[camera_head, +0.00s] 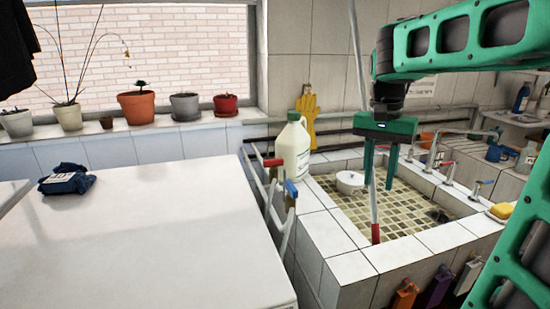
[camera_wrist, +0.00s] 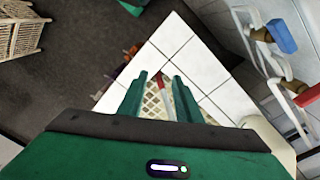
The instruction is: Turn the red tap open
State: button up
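A tap with a red handle (camera_head: 273,162) sits on white pipes at the sink's left outer side, beside a blue-handled tap (camera_head: 290,188). In the wrist view the red handle (camera_wrist: 308,95) is at the right edge and the blue one (camera_wrist: 281,36) above it. Another small red handle (camera_head: 447,163) shows among the taps on the sink's right side. I cannot tell which red tap is meant. My gripper (camera_head: 379,186) is open, pointing down over the sink, apart from all the taps. Its fingers also show in the wrist view (camera_wrist: 159,77), with nothing held between them.
A tiled sink (camera_head: 345,268) lies under my gripper. A white stick with a red end (camera_head: 376,233) stands close by the fingers. A pale jug (camera_head: 293,150) stands on the sink's left rim, near the left taps. A white counter (camera_head: 170,230) at left is mostly clear.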

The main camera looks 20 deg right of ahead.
jog(key=w+a+r+m, duration=0.2)
jog(key=w+a, duration=0.1)
jog(key=w, duration=0.4)
jog(key=w+a+r+m, duration=0.1)
jog(key=w+a+r, duration=0.2)
jog(key=w, duration=0.4)
jog(key=m, duration=0.4)
send_over(273, 164)
jog(key=w, duration=0.1)
jog(key=shift+y, duration=0.4)
jog(key=f, duration=0.9)
jog(key=shift+d, duration=0.2)
grip_shut()
jog(key=shift+d, duration=0.25)
jog(key=shift+a, duration=0.2)
